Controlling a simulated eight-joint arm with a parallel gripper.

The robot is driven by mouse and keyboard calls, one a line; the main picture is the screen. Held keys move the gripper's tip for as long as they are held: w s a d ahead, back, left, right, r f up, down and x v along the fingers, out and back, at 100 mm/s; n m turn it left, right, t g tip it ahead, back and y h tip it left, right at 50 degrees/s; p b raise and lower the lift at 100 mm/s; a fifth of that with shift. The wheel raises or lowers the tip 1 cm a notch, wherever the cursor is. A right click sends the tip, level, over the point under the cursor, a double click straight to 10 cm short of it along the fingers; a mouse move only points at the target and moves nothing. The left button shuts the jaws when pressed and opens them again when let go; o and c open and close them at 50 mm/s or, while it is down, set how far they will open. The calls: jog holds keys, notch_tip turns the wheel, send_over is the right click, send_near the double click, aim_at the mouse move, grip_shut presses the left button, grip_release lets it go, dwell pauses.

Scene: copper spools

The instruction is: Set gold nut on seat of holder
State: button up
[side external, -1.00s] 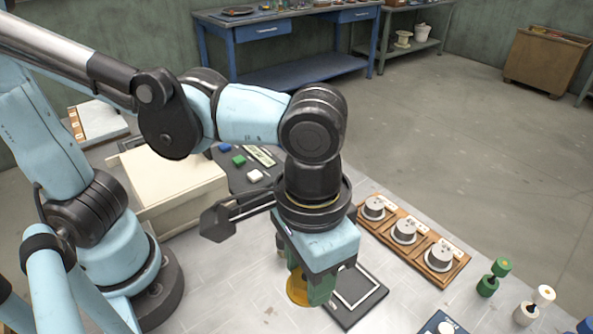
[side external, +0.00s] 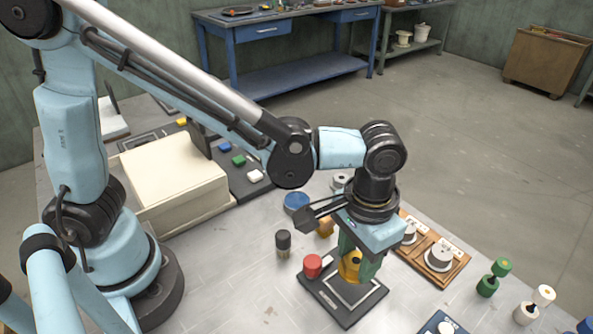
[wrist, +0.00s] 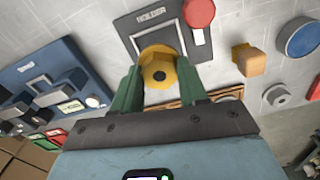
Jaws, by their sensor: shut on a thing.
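In the side view the nut (side external: 350,267) shows partly behind a finger of my gripper (side external: 358,264). The gripper is shut on it and points down. The holder (wrist: 127,22) is a dark plate with a white square outline marking its seat and a label. In the side view the nut appears at the far edge of the holder's (side external: 343,315) square. I cannot tell if they touch.
A black cylinder (side external: 283,243), an orange block (side external: 325,228) and a blue round piece (side external: 296,203) stand nearby. A wooden rack (side external: 437,262) of spools lies to the right.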

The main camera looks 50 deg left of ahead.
aim_at(354, 272)
jog(key=shift+w+f, duration=0.1)
jog(key=shift+f, duration=2)
jog(key=shift+f, duration=0.25)
jog(key=o, duration=1.2)
notch_tip(354, 272, up, 12)
jog(key=shift+r, duration=0.1)
jog(key=shift+a+r, duration=0.15)
jog(key=shift+a, duration=0.05)
jog(key=a+t, duration=0.2)
jog(key=a, duration=0.5)
jog(key=a+n+t, duration=0.1)
jog(key=a+t, duration=0.1)
jog(key=a, duration=0.5)
jog(key=a+t, duration=0.3)
jog(key=a, duration=0.4)
jog(key=shift+s+a+f+n, duration=0.1)
jog(key=shift+s+f+n, duration=0.15)
jog(key=shift+s+n, duration=0.15)
